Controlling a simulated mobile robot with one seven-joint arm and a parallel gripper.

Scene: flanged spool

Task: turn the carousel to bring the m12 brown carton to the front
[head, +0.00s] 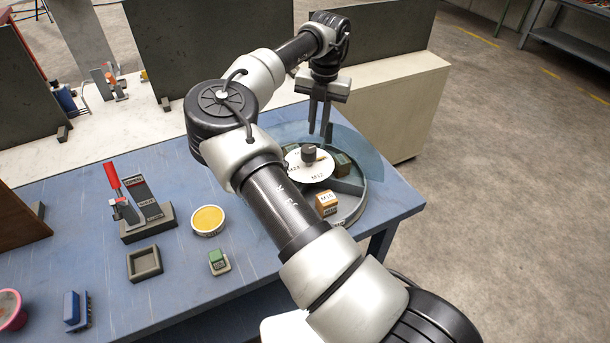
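The carousel (352,211) is a round grey turntable at the right of the blue table, partly hidden by my arm. Its white centre disc (314,174) carries labels, M24 and M12 among them, and a dark knob (309,154). A brown carton (326,203) sits in the front compartment; its label starts with M1, but the last digit is unclear. Darker blocks (342,163) sit behind, under a translucent bluish cover (361,153). My gripper (319,137) points down above the back of the carousel. Its fingers are apart with nothing between them.
On the table are a red-handled toggle fixture (148,215), a round yellow-topped tin (208,220), a square grey tray (145,263), a small green block (216,257) and a blue block (71,307). Dark panels (385,88) stand behind. My arm crosses above the table.

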